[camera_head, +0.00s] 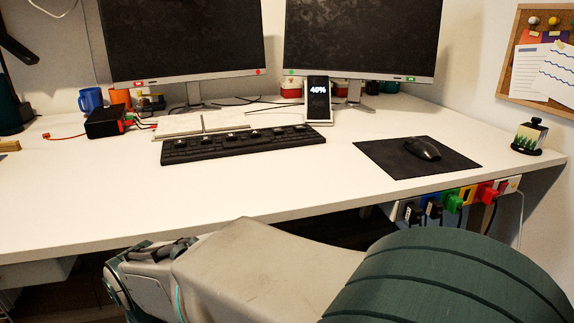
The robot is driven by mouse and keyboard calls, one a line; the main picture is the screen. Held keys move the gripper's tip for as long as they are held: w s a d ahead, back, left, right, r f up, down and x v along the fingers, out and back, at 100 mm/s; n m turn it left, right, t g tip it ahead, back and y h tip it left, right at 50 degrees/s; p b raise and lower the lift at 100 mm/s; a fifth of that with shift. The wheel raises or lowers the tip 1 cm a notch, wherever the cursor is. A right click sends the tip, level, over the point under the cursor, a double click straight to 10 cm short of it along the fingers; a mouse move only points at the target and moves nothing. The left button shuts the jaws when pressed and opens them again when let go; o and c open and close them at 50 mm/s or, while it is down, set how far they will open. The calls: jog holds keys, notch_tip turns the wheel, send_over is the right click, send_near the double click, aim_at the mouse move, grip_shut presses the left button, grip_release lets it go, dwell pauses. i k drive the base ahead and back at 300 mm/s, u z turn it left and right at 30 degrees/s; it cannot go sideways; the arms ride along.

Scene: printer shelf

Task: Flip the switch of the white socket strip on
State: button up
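The white socket strip (511,184) is fixed along the underside of the desk's front edge at the right. My arm crosses the bottom of the view, in front of and below the desk edge. My gripper's fingers do not show.
The white desk (300,185) carries two monitors, a keyboard (237,144), a phone on a stand (318,98), and a mouse (422,149) on a black mat (382,160). A small dark-based object (530,136) stands near the right edge. Cables hang below the strip.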

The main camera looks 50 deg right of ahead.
aim_at(504, 185)
jog(key=k, duration=1.7)
jog(key=z, duration=1.7)
